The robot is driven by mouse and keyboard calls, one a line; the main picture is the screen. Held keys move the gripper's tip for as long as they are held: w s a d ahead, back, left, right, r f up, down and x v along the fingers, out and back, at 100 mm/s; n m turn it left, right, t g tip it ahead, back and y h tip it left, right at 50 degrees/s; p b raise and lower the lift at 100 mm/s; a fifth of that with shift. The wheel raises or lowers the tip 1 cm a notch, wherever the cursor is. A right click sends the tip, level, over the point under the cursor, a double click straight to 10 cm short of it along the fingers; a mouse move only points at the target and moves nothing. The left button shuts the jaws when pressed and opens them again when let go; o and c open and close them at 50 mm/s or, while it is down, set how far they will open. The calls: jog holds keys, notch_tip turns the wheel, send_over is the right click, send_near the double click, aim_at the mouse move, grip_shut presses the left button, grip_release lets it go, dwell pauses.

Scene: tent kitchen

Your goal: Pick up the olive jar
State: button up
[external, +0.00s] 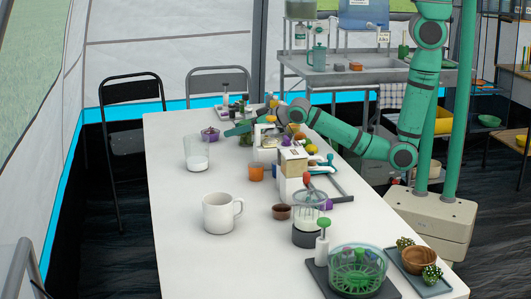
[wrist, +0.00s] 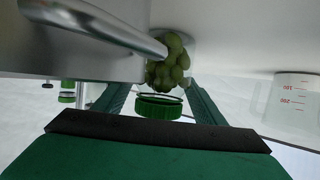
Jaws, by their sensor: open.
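The olive jar (wrist: 166,64) shows in the wrist view as a clear jar of green olives with a green lid (wrist: 158,107). The picture is turned over, so the lid is lower in the frame. My gripper (wrist: 160,90) is open, with one green finger on each side of the jar. I cannot tell whether either finger touches it. A metal handle hides part of the jar's left side. In the external view my gripper (external: 238,129) is low over the far part of the white table, and I cannot make out the jar surely there.
In the wrist view a metal handle (wrist: 115,30) and a pale body stand close on the left. A measuring beaker (wrist: 296,92) is at the right; it also shows in the external view (external: 197,152). A white mug (external: 219,213) stands nearer on the table (external: 178,245).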

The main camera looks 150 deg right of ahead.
jog(key=c, duration=1.2)
jog(key=shift+c, duration=0.2)
jog(key=shift+r, duration=0.1)
